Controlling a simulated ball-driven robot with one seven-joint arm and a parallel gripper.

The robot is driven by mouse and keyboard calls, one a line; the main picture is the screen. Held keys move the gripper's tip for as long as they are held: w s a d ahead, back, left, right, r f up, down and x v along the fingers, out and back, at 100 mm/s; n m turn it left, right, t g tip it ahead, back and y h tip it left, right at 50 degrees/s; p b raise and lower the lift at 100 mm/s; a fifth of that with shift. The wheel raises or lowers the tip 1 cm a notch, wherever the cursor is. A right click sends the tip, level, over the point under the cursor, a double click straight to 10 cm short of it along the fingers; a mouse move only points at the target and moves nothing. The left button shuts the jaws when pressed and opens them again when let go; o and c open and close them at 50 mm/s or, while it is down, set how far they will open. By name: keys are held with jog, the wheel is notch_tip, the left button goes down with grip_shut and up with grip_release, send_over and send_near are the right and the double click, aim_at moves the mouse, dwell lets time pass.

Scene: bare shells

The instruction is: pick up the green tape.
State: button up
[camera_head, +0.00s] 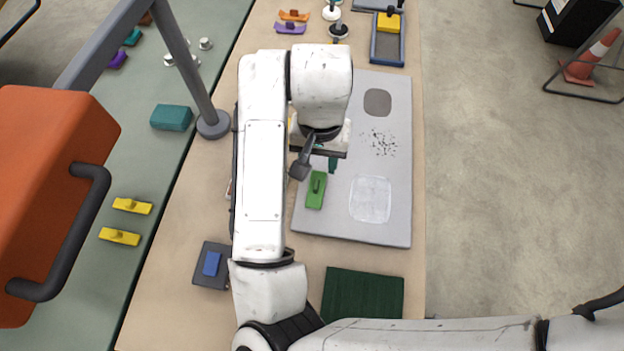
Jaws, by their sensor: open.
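A bright green piece (316,190) with a darker raised part on top lies on the left of a grey board (382,220). It is the likeliest match for the green tape, but I cannot make out a roll. My gripper (317,166) is open above the board, just beyond the green piece in the picture and apart from it. One dark finger shows at its left. A small dark green thing (333,164) shows beside the fingers, partly hidden. My white arm covers the board's left edge.
The board also bears a dark grey patch (377,102), black specks (381,143) and a clear patch (370,199). A dark green mat (362,296), a blue block (211,263) on a grey pad and a teal block (171,117) lie around. A grey post (191,70) stands left.

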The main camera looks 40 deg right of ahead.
aim_at(316, 184)
notch_tip(316, 184, down, 3)
jog(key=shift+w, duration=0.1)
jog(key=shift+a+f+p, duration=0.15)
jog(key=shift+f+p, duration=0.3)
jog(key=shift+f, duration=0.9)
jog(key=shift+a+f+p, duration=0.15)
jog(key=shift+f+p, duration=0.25)
jog(key=shift+f, duration=0.95)
grip_shut()
